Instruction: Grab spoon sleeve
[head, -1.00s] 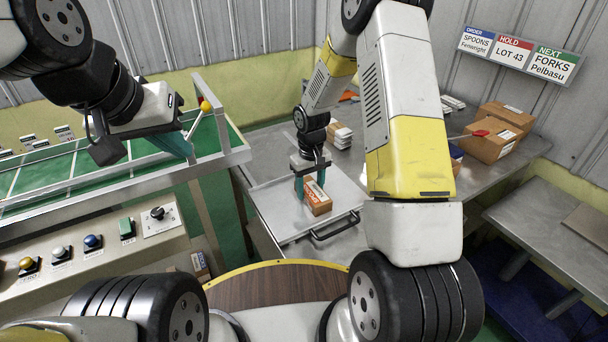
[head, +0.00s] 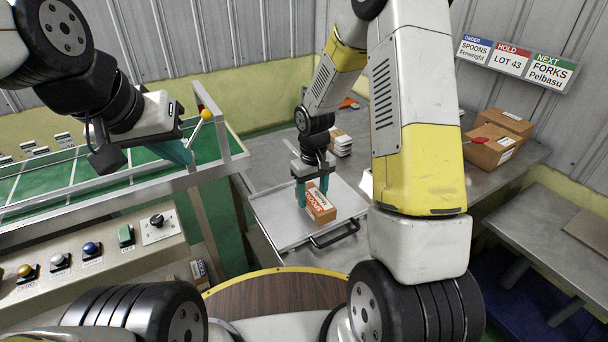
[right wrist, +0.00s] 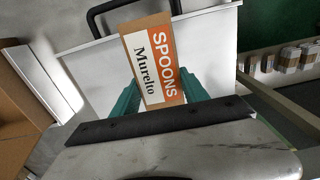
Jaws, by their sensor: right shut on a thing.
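The spoon sleeve (head: 320,206) is a small brown box with an orange and white label, over the grey tray (head: 278,228). In the right wrist view the sleeve (right wrist: 152,60) reads "SPOONS" and "Murelto". My right gripper (head: 312,190) is shut on it, with a teal finger on either side; the fingers also show in the right wrist view (right wrist: 163,98). I cannot tell whether the sleeve clears the tray. My left gripper (head: 178,152) is away at the left, beside the green table's frame; its opening cannot be made out.
A sign (head: 515,62) reads ORDER SPOONS Fenwright, HOLD LOT 43, NEXT FORKS Pelbasu. Stacked packs (head: 340,143) lie behind the tray. Cardboard boxes (head: 490,147) stand at the right. A button panel (head: 90,262) is at the lower left. The tray has a black handle (head: 335,236).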

